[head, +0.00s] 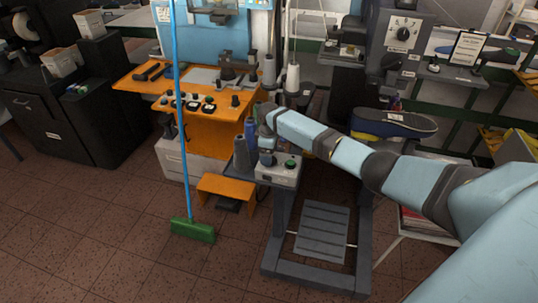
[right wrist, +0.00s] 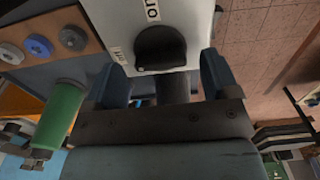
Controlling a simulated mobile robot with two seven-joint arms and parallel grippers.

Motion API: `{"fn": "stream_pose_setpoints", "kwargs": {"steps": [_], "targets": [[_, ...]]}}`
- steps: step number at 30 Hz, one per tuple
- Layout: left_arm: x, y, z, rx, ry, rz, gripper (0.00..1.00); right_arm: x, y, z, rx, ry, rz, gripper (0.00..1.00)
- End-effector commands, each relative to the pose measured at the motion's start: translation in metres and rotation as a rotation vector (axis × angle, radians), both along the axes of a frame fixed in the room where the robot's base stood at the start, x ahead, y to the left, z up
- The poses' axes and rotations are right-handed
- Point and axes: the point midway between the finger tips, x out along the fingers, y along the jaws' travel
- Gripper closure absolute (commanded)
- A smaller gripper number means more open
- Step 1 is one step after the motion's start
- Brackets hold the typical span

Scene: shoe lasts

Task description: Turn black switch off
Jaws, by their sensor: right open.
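The black switch (head: 267,158) is a knob on a light grey control box (head: 283,175) at the centre of the head view. In the right wrist view the black switch (right wrist: 160,46) shows large, with an "on" label above it and a small label, probably "off", at its left. I cannot tell which label it points to. My right gripper (head: 268,128) is over the box. In the right wrist view its fingers (right wrist: 164,78) are apart, one on each side of the switch, with nothing gripped. Contact with the switch is not clear. My left gripper is not in view.
A green button (head: 290,164) sits beside the switch. Thread spools (head: 241,153) stand close to the box's left. An orange workbench (head: 200,105) is behind, and a blue-handled broom (head: 182,130) stands left. A dark shoe-shaped piece (head: 394,124) is at right. The front floor is clear.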

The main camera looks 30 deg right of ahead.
Motion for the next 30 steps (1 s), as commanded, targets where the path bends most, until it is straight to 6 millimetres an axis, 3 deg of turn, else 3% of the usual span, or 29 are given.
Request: {"fn": "stream_pose_setpoints", "kwargs": {"steps": [15, 21, 30], "targets": [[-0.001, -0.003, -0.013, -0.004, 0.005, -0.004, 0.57, 0.001, 0.0, 0.107, -0.001, -0.003, 0.001, 0.19], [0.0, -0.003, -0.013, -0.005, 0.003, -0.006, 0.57, 0.0, 0.0, 0.125, 0.0, -0.001, 0.0, 0.19], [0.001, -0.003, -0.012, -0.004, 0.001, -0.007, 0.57, 0.0, 0.0, 0.127, 0.0, -0.001, 0.0, 0.19]]}}
